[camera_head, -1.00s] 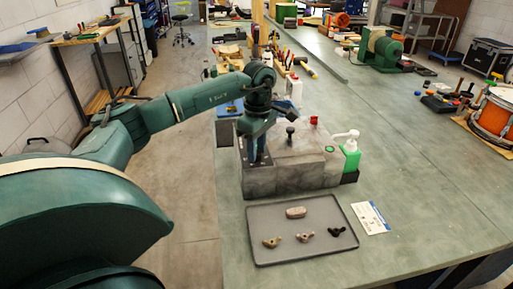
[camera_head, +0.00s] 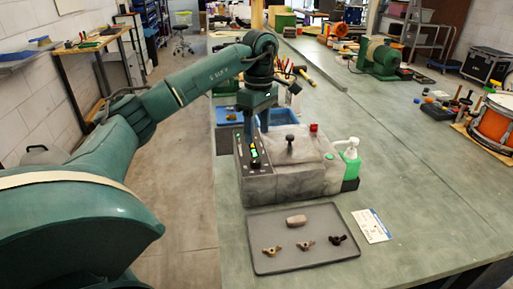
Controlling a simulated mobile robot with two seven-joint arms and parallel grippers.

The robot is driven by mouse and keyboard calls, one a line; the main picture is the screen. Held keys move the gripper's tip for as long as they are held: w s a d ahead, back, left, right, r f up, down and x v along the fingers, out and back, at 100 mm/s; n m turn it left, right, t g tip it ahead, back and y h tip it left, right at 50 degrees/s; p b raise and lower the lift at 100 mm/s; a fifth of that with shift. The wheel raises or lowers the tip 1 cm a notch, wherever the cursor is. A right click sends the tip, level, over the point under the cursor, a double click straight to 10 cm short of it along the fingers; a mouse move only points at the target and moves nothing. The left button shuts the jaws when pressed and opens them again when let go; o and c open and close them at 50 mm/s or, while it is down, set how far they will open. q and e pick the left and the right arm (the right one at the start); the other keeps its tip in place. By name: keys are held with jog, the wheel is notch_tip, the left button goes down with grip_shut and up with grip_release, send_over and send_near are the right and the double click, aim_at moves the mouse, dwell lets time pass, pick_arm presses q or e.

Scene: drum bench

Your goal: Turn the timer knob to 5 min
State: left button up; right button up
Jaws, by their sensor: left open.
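A grey machine box (camera_head: 305,183) stands on the bench with a dark control panel (camera_head: 240,158) along its left top. Small green and yellow marks (camera_head: 254,153) show on the panel; I cannot tell which part there is the timer knob or read its setting. My left gripper (camera_head: 257,132) is open, pointing down over the back part of the panel, with its two fingers apart. Whether a fingertip touches anything is unclear. My right gripper is not in view.
A black-topped lever (camera_head: 290,143), a red knob (camera_head: 314,128) and a green button (camera_head: 329,156) are on the box. A green pump bottle (camera_head: 350,164) stands at its right. A grey tray (camera_head: 335,246) with small parts lies in front, a card (camera_head: 371,225) beside it.

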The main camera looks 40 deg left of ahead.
pick_arm(q)
notch_tip(320, 180, up, 5)
jog(key=shift+w+p, duration=0.1)
jog(key=shift+p, duration=0.2)
dwell(0.4)
